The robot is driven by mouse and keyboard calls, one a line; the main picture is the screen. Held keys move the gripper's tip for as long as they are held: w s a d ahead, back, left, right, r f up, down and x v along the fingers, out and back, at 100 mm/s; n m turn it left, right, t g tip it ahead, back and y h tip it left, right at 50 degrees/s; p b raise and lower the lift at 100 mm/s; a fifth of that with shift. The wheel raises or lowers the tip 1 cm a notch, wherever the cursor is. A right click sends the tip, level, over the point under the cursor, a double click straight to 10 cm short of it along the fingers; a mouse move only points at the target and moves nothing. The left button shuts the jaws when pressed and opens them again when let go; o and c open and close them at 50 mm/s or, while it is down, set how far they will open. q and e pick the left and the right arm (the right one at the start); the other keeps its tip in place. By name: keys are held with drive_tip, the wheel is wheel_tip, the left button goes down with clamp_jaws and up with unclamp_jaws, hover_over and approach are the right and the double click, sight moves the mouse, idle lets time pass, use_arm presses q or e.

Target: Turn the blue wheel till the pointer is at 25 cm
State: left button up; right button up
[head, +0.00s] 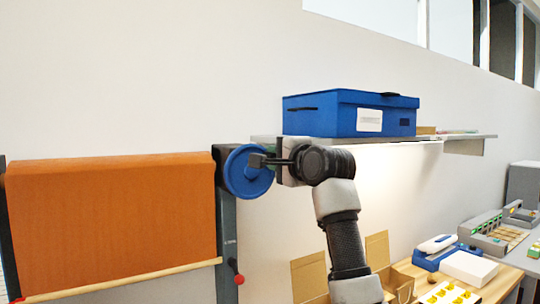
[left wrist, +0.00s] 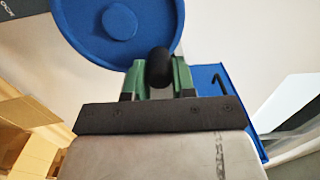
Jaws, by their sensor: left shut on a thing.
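The blue wheel (head: 240,182) is at the right end of a frame holding an orange sheet (head: 110,215). My left gripper (head: 268,160) is at the wheel's face. In the left wrist view, the wheel (left wrist: 85,25) fills the top, and the green fingers of my left gripper (left wrist: 158,82) are shut on its black handle (left wrist: 160,62). A small red mark (head: 18,300), perhaps the pointer, shows at the lower left edge beside part of a pale scale. No reading can be made out. My right gripper is out of view.
A red-knobbed lever (head: 238,279) is on the frame's right post (head: 228,235). A blue box (head: 325,115) stands on a wall shelf (head: 465,137) above the arm. Open cardboard boxes (head: 308,277) and a wooden table (head: 490,285) are at the lower right.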

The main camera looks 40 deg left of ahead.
use_arm(q)
wheel_tip(320, 180, down, 9)
drive_tip(key=b, duration=0.7)
drive_tip(key=shift+o, duration=0.2)
drive_tip(key=shift+s+a+f+b, duration=0.2)
drive_tip(key=shift+s+b, duration=0.45)
drive_tip(key=shift+b, duration=0.05)
drive_tip(key=shift+s+a+f+b, duration=0.15)
drive_tip(key=shift+s+f+b, duration=0.05)
drive_tip(key=shift+s+b, duration=0.45)
drive_tip(key=shift+o, duration=0.5)
drive_tip(key=shift+s, duration=0.25)
drive_tip(key=shift+s+a+r+b, duration=0.2)
drive_tip(key=shift+s+r, duration=0.05)
drive_tip(key=shift+s, duration=0.3)
drive_tip(key=shift+s+a+r+b, duration=0.15)
drive_tip(key=shift+s+r+b, duration=0.05)
drive_tip(key=shift+s, duration=0.35)
drive_tip(key=shift+c, duration=0.7)
drive_tip(key=shift+s+a+r, duration=0.1)
drive_tip(key=shift+s+r, duration=0.1)
